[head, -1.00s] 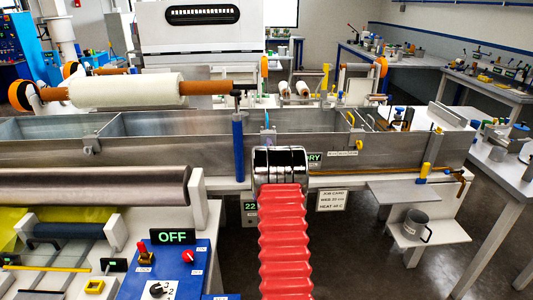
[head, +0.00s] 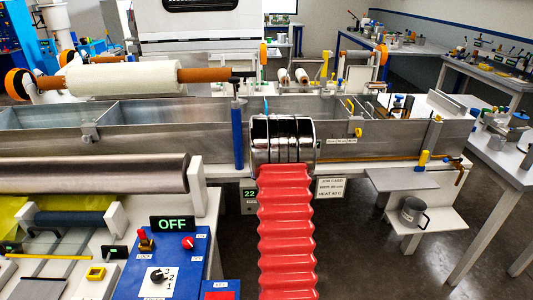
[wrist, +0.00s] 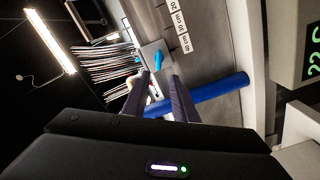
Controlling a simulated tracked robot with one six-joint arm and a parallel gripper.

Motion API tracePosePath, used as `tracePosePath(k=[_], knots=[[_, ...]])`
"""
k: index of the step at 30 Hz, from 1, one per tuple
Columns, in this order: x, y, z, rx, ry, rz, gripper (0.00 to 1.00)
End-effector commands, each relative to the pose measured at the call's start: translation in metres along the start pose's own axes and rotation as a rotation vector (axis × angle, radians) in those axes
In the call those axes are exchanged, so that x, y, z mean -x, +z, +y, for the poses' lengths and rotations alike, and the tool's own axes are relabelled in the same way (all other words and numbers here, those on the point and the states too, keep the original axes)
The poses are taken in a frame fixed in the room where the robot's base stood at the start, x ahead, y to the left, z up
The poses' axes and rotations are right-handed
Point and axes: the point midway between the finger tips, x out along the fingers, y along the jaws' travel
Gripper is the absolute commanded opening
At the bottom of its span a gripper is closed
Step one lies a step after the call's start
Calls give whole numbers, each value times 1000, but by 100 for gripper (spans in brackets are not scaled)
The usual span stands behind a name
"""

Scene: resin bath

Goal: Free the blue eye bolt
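A small, thin blue piece (head: 266,105), which looks like the blue eye bolt, shows at the trough wall just above the end of my arm in the head view. Its lower part is hidden behind my arm. In the wrist view the blue piece (wrist: 158,59) lies just beyond and between the fingertips of my gripper (wrist: 161,76). The fingers are apart with a gap between them, and I see no contact with the blue piece. The head view does not show my fingers.
A thick blue post (head: 238,137) stands close left of my arm and crosses right of the fingers in the wrist view (wrist: 215,91). The long metal trough (head: 380,140) runs across. A control box (head: 160,268) reading OFF is at front left. A grey mug (head: 412,212) sits right.

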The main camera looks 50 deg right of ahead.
Motion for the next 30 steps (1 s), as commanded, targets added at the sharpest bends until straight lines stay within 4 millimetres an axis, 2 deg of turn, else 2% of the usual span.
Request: tracePosePath(k=[3, 9, 30], knots=[[15, 0, 0, 0, -1, 0, 26], [30, 0, -1, 0, -1, 0, 26], [31, 0, -1, -2, -1, 0, 26]])
